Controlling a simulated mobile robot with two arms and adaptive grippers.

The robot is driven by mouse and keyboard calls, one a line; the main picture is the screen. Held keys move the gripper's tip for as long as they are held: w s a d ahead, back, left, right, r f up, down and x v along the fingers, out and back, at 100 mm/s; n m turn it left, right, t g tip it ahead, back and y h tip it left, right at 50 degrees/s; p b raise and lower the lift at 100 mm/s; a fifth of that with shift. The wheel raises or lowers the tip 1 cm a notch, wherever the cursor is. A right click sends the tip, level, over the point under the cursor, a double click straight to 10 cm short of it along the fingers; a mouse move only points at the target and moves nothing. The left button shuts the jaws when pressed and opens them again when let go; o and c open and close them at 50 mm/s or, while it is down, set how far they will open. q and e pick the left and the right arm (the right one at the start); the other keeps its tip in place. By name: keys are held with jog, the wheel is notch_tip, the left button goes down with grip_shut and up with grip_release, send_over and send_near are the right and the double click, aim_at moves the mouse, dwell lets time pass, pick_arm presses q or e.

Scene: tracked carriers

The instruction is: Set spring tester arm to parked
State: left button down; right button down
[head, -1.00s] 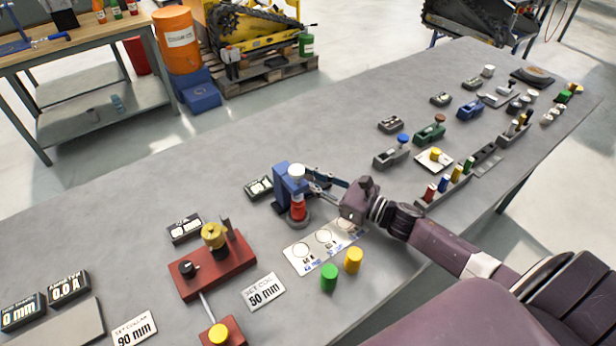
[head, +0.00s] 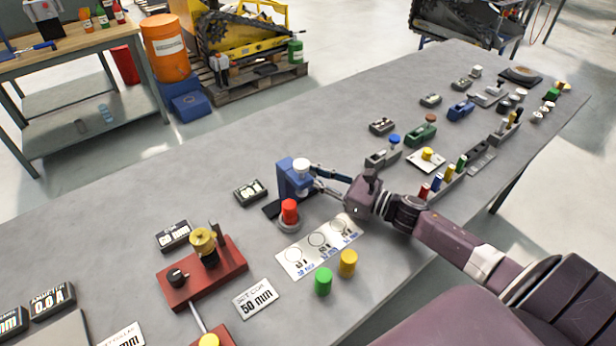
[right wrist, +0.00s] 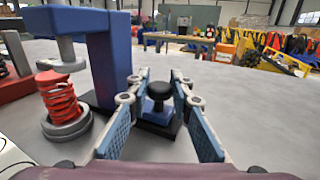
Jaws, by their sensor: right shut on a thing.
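The spring tester (head: 290,180) stands mid-table in the head view, with a blue frame and a white-topped plunger. It is large at the left of the right wrist view (right wrist: 112,55). A red spring (head: 289,211) sits upright on a round grey base in front of it. My right gripper (right wrist: 160,98) is shut on the tester's black knob (right wrist: 159,91), which rises from a small blue block behind the frame. In the head view my right gripper (head: 328,178) is right of the tester. My left gripper is not seen.
A white card with ring marks (head: 320,243) lies in front of the tester, with green (head: 323,281) and yellow (head: 347,263) cylinders beside it. A red fixture (head: 201,270) stands left. Several small devices stand farther right along the table. The table's left back is clear.

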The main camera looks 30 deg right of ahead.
jog(key=c, duration=2)
grip_release()
jog(key=v, duration=1.2)
jog(key=shift+o, duration=0.8)
